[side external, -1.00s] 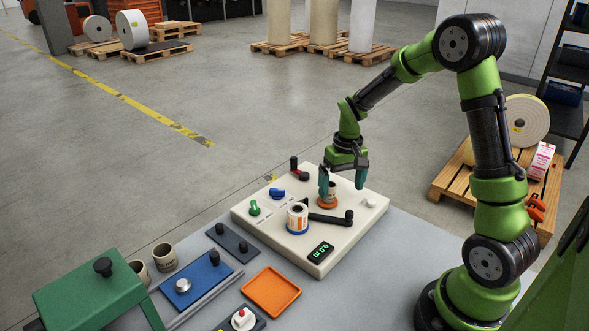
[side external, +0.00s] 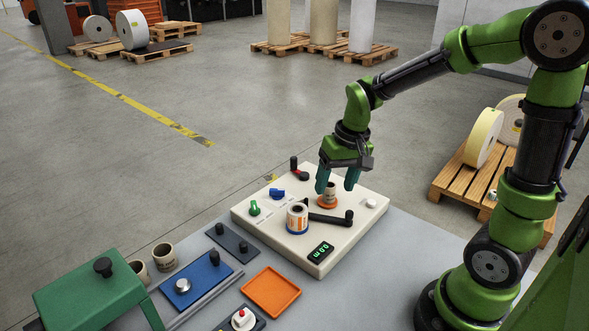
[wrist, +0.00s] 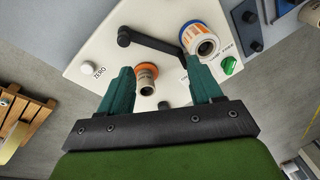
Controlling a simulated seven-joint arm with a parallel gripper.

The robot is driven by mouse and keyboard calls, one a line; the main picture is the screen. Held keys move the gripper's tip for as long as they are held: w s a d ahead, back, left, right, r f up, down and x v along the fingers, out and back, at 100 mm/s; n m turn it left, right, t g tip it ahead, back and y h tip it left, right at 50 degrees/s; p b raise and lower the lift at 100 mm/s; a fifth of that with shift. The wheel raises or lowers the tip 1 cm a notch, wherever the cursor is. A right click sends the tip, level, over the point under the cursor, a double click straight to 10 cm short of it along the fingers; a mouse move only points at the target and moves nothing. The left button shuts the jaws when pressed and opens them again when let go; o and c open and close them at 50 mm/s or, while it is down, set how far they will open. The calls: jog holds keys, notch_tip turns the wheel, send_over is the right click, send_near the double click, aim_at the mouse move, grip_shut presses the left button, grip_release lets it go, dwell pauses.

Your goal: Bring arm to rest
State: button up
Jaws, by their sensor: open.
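My gripper (side external: 337,182) is open, its two teal fingers pointing down just above a brown cardboard core (side external: 330,192) on an orange-based spindle. In the wrist view the core (wrist: 147,76) shows between the spread fingers of my gripper (wrist: 163,82), with nothing gripped. The core stands on the cream rewinder panel (side external: 335,245). A label roll (side external: 297,217) with a blue rim and orange marks stands on the panel to the left of the core. It also shows in the wrist view (wrist: 201,40).
The panel carries a black crank arm (side external: 330,217), a green knob (side external: 254,208), a blue knob (side external: 277,193) and a green display (side external: 320,251). An orange tray (side external: 271,291), a blue plate (side external: 197,285) and a green box (side external: 88,290) stand at front left.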

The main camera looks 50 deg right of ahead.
jog(key=s+a+r+n+t+y, duration=0.1)
jog(key=s+a+r+t, duration=0.4)
jog(key=s+a+r, duration=0.2)
notch_tip(320, 180, up, 3)
jog(key=s, duration=0.2)
jog(key=shift+s+a+r+n, duration=0.2)
jog(key=shift+s+n, duration=0.1)
jog(key=shift+n, duration=0.1)
